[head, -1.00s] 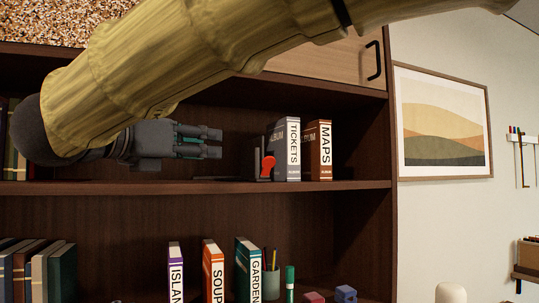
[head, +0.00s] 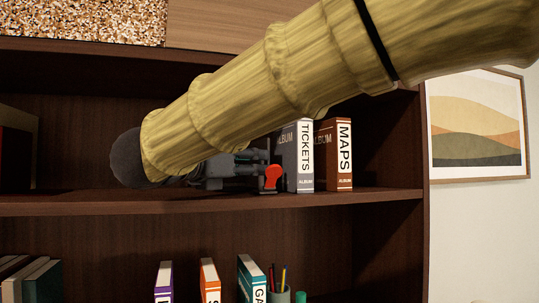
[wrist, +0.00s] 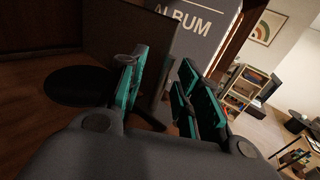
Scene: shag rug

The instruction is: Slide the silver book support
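The book support (wrist: 115,32) shows in the wrist view as a grey-brown upright plate beside a grey album (wrist: 200,30). In the head view my arm and gripper hide most of it. A red rounded piece (head: 272,177) on a dark stem stands at the support's place, left of the grey TICKETS album (head: 304,150). My gripper (head: 262,170) is low over the upper shelf, pointing right at the support. In the wrist view my gripper (wrist: 160,88) has its fingers apart, with the plate's right edge seen between them. I cannot tell whether they touch it.
A brown MAPS album (head: 343,155) stands upright right of the grey one. A dark flat disc (wrist: 80,86) lies on the shelf (head: 120,203) beside the left finger. The shelf is bare at left centre. Books and a pen cup (head: 279,294) stand on the shelf below.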

